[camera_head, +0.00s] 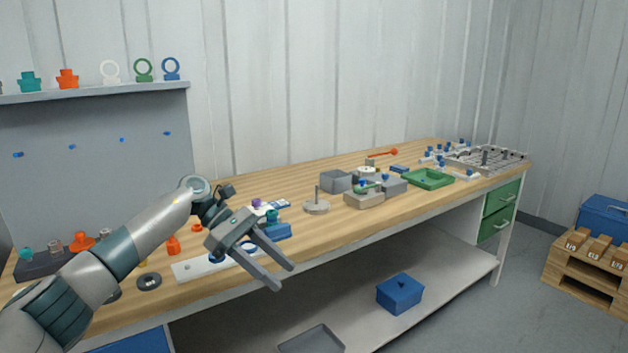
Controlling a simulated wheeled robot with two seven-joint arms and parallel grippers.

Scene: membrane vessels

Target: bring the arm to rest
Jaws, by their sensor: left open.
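My left arm comes in from the lower left and reaches across the near left part of the workbench (330,237). My left gripper (287,278) is open, its two fingers apart and pointing down to the right, with nothing seen between them. It shows in front of the bench's front edge, near a white strip (193,270) and a blue block (278,231). My arm and gripper hide part of the bench top behind them. My right gripper does not show.
A round grey base with a post (316,206), grey boxes (336,181) and a green tray (430,180) stand along the bench. A wire rack (490,159) is at the far right end. A blue box (400,293) sits on the lower shelf (448,285).

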